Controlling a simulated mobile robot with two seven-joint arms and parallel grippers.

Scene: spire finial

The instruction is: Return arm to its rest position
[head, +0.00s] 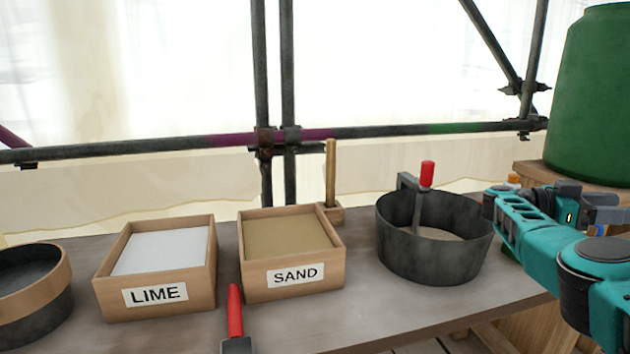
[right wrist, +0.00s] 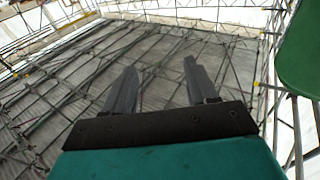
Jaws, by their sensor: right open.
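My right arm (head: 545,245), teal with dark joints, comes in from the right edge of the head view, right of the grey metal bucket. In the right wrist view my right gripper (right wrist: 160,80) is open. Its two dark fingers stand apart with nothing between them. Behind them the wrist view shows scaffold poles and a grey planked surface, with no bench object near the fingers. My left gripper is not in view.
The bench (head: 400,315) holds a lime box (head: 156,308), a sand box (head: 292,287), a grey bucket (head: 430,255) with a red-handled tool (head: 427,175), a red-handled trowel (head: 235,310) and a round sieve (head: 35,300). A green barrel (head: 590,100) stands at right. Scaffold poles (head: 275,100) cross behind.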

